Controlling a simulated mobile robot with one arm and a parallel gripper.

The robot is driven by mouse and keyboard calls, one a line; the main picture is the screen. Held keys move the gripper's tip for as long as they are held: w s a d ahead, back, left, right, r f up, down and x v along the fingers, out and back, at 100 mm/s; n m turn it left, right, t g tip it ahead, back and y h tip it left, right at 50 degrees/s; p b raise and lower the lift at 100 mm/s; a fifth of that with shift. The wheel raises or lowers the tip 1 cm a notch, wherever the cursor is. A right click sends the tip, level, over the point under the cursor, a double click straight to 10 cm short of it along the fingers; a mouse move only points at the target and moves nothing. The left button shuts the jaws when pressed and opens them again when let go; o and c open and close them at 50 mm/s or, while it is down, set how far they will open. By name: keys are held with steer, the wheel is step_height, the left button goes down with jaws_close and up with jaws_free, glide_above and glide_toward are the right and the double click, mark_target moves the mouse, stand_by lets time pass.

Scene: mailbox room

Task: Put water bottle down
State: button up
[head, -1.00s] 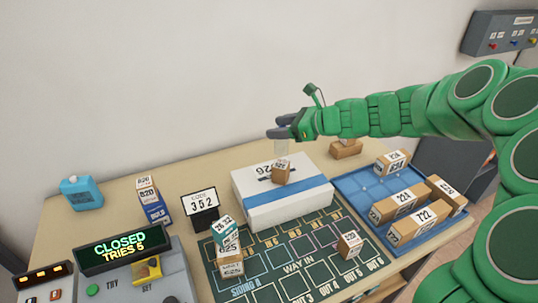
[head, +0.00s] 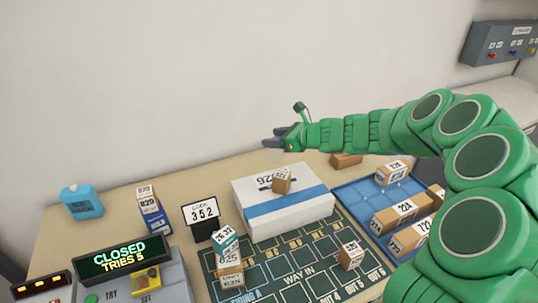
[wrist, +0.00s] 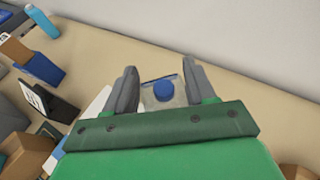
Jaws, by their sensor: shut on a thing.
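My gripper (head: 270,138) reaches out past the white box, over the back part of the table near the wall. In the wrist view its two fingers (wrist: 156,92) are shut on a clear water bottle with a blue cap (wrist: 163,91). In the head view the bottle (head: 275,155) is only a faint see-through shape below the fingers. I cannot tell whether its base touches the table.
A white box (head: 258,217) with a blue band and a small carton (head: 282,181) on top stands below the gripper. A blue tray (head: 367,190) holds cartons at right. A blue jug (head: 82,201) stands far left. Bare tabletop (head: 215,178) lies behind the box.

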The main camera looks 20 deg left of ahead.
steer(key=shift+w+a+f, duration=1.1)
steer(key=shift+w+f, duration=0.75)
steer(key=shift+f, duration=0.25)
steer(key=shift+w+a+f, duration=1.1)
steer(key=shift+w+f, duration=0.8)
steer(key=shift+f, duration=0.15)
steer(key=shift+w+a+f, duration=1.1)
steer(key=shift+w+f, duration=0.75)
steer(key=shift+f, duration=0.25)
steer(key=shift+f, duration=0.1)
steer(key=o, duration=1.4)
steer(key=shift+o, duration=0.2)
steer(key=shift+s+d+r, duration=0.1)
steer(key=shift+d+r, duration=0.3)
steer(key=v, duration=1.1)
